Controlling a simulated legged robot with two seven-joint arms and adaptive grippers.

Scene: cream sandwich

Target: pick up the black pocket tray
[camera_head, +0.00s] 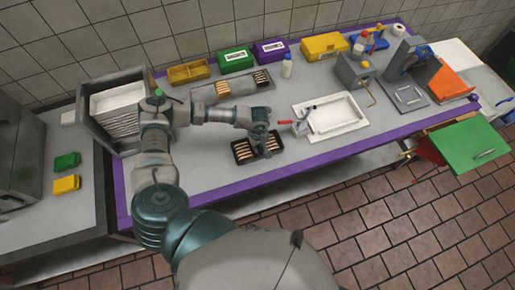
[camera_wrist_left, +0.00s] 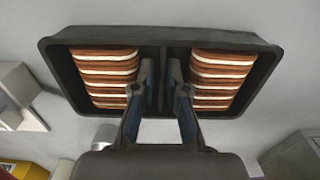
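The black pocket tray (camera_head: 240,159) is on the grey worktop near its front edge, below my left gripper (camera_head: 262,148). Its height above the worktop is hard to judge. In the left wrist view the tray (camera_wrist_left: 55,62) has two pockets, each with a row of brown-and-cream sandwich biscuits (camera_wrist_left: 110,75). The fingers of my left gripper (camera_wrist_left: 161,90) sit one on each side of the central divider and look closed against it. The gripper hides part of the tray in the head view. My right gripper is not in view.
A white tray (camera_head: 303,107) lies right of the black tray. A metal tray with biscuits (camera_head: 207,95) is behind. Yellow, green and purple boxes (camera_head: 237,61) line the back. A grey bin (camera_head: 104,132) stands left. Worktop front-left is clear.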

